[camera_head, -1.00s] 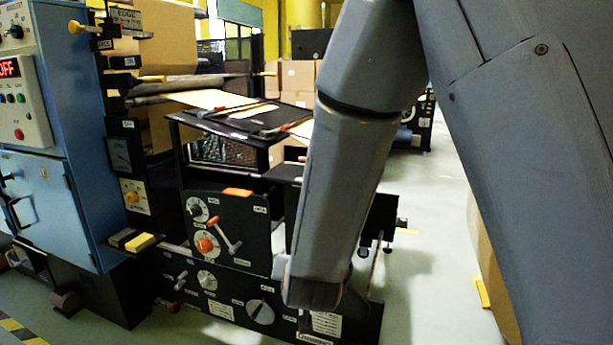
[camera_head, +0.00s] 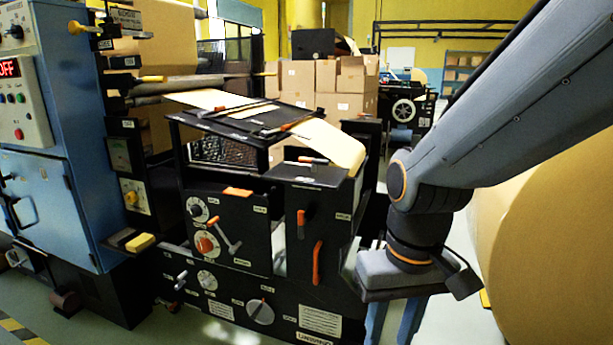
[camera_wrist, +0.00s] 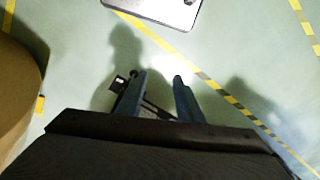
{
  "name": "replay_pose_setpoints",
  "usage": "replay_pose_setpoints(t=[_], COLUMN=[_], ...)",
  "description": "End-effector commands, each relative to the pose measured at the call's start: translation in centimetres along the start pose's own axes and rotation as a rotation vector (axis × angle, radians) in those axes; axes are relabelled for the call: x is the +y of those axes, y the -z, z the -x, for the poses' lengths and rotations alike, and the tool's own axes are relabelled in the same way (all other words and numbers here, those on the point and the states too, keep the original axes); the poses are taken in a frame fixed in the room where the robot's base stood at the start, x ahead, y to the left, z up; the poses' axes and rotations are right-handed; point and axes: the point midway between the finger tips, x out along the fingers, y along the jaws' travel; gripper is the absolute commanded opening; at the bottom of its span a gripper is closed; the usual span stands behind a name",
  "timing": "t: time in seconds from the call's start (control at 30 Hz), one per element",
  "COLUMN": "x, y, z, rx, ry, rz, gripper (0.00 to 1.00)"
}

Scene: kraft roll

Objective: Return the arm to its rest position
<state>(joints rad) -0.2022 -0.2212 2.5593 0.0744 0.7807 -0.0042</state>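My arm comes in from the upper right in the camera_head view and bends down at the wrist. My gripper (camera_head: 392,328) points down at the right side of the black machine (camera_head: 235,290), with its lower end cut off by the picture edge. In the wrist view the two blue fingers of the gripper (camera_wrist: 159,78) stand apart with nothing held between them. Floor and a dark part lie below them; I cannot tell how far down.
A large kraft roll (camera_head: 555,235) stands close at the right, below my forearm. A blue cabinet (camera_head: 75,195) is at the left. Stacked cartons (camera_head: 345,85) stand behind. Pale floor with yellow and black tape (camera_wrist: 215,88) shows below the gripper.

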Motion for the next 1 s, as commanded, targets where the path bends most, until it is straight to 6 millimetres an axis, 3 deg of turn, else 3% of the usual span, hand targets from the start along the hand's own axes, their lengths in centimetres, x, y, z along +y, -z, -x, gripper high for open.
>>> replay_pose_setpoints(t=[0.03,0.4,0.7,1.0], x=[0.3,2.3,4.9,6.2], y=[-0.7,-0.7,-1.4,-1.7], z=[0.5,3.1,6.4,7.4], rx=[-0.017,-0.017,-0.019,-0.017], ry=[-0.008,-0.022,-0.042,-0.05], rz=[0.0,-0.057,-0.129,-0.162], gripper=[0.33,0.33,0.33,0.33])
